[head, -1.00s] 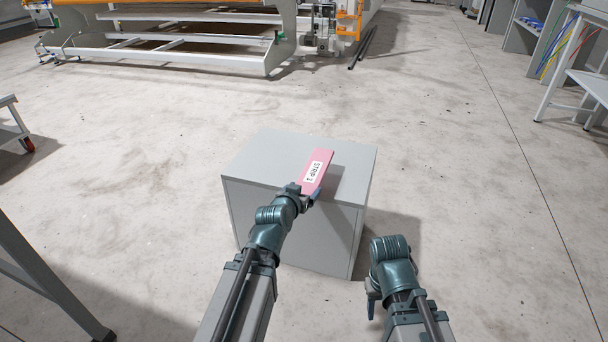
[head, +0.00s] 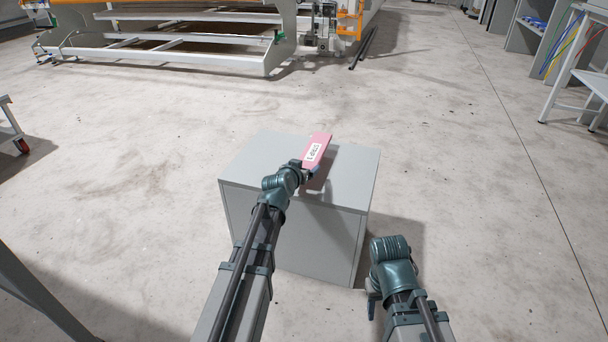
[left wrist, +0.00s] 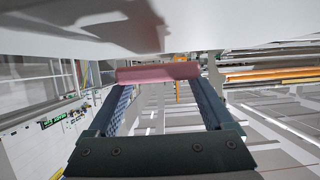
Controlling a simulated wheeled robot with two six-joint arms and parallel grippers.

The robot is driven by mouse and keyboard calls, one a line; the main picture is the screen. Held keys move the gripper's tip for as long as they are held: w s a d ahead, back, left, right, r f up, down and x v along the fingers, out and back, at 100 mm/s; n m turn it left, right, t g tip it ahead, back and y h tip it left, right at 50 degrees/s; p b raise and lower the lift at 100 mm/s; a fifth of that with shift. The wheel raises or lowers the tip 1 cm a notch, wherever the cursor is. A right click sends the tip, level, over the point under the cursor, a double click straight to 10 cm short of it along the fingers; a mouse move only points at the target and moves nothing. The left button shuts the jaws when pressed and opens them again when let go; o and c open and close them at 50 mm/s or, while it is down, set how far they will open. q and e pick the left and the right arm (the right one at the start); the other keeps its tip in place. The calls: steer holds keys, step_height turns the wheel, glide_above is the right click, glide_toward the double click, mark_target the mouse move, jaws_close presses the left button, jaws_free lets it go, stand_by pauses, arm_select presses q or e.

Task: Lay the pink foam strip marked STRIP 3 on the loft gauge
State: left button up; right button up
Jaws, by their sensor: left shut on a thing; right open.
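The pink foam strip (head: 319,145) has a white label that starts with STRIP; its digit is too small to be sure of. My left gripper (head: 311,170) is shut on the strip's near end and holds it above the grey cabinet, with a shadow on the top below. The left wrist view shows the strip (left wrist: 158,74) as a pink bar across the two fingertips (left wrist: 160,88). My right gripper (head: 372,304) hangs low to the right of the cabinet, mostly hidden by its arm, open and empty. I cannot make out a loft gauge in these views.
The grey cabinet (head: 245,165) stands in front of me, its top otherwise bare. Open concrete floor surrounds it. The quilting gantry frame (head: 170,55) is at the back, shelving (head: 520,45) and a white table (head: 590,80) at the right, a wheeled cart (head: 12,130) at the left.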

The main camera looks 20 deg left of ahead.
arm_select(q)
steer(key=shift+w+a, duration=0.1)
steer(key=shift+w, duration=0.2)
step_height(320, 180, down, 4)
steer(key=b, duration=0.3)
steer(key=shift+s+r+b, duration=0.1)
steer(key=shift+b, duration=0.25)
steer(key=shift+r, duration=0.15)
steer(key=o, duration=1.1)
steer(key=shift+c, duration=0.2)
